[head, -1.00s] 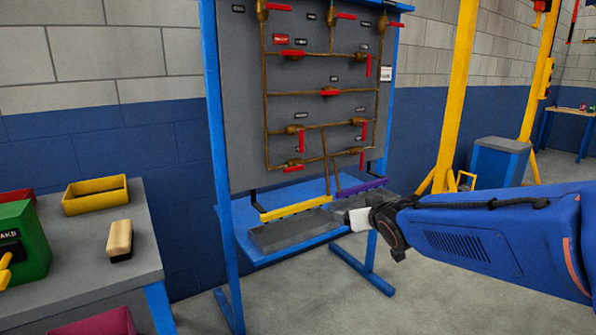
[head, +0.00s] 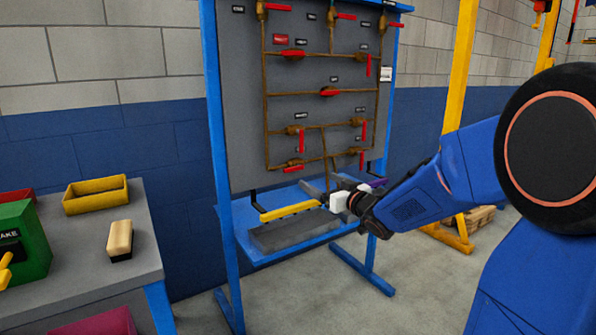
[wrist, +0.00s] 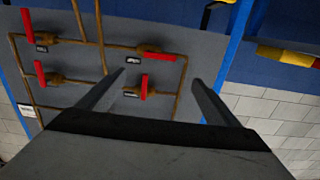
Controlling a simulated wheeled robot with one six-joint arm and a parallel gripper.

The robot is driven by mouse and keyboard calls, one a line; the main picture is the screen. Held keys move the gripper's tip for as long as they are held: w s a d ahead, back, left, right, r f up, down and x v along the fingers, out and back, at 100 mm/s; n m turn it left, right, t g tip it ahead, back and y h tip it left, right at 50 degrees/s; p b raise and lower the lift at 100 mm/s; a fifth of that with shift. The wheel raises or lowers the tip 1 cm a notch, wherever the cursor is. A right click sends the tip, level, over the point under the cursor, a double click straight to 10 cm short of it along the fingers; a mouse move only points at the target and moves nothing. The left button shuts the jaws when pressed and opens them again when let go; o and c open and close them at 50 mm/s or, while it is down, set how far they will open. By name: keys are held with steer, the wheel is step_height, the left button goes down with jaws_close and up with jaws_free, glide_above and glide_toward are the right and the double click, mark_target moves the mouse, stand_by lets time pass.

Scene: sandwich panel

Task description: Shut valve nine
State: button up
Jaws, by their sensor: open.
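The grey panel (head: 235,125) carries copper pipes and several brass valves with red handles. Its small labels are too small to read, so I cannot tell which valve is nine. Low on the panel, red handles hang down at left (head: 302,141) and right (head: 363,130); a sideways one (head: 293,163) sits at lower left. My gripper (head: 318,189) is open and empty, in front of the panel's lower edge. In the wrist view, a valve with an upright red handle (wrist: 144,87) shows between the spread fingers (wrist: 160,76), apart from them. A sideways red handle (wrist: 156,57) lies just above it.
A blue frame (head: 222,150) holds the panel, with a low shelf bearing a grey block (head: 290,234) and a yellow strip (head: 290,210). A workbench (head: 75,265) with a yellow bin (head: 95,196) and a brush (head: 119,240) stands at left. Yellow posts (head: 458,90) stand at right.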

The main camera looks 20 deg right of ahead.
mark_target(294, 168)
steer(key=x, duration=1.4)
steer(key=shift+f, duration=0.1)
steer(key=shift+c, duration=0.4)
steer(key=c, duration=1.4)
steer(key=shift+c, duration=0.2)
steer(key=shift+f+n, duration=0.1)
steer(key=shift+n, duration=0.2)
steer(key=shift+w+d+f+n, duration=0.1)
steer(key=shift+d+f+n, duration=0.45)
steer(key=shift+n, duration=2.3)
steer(key=shift+w+d+f+n, duration=0.2)
steer(key=shift+f+n, duration=0.55)
steer(key=shift+n, duration=2.15)
steer(key=shift+w+d+f+n, duration=0.1)
steer(key=shift+d+f+n, duration=0.45)
steer(key=shift+n, duration=2.3)
steer(key=shift+f, duration=0.15)
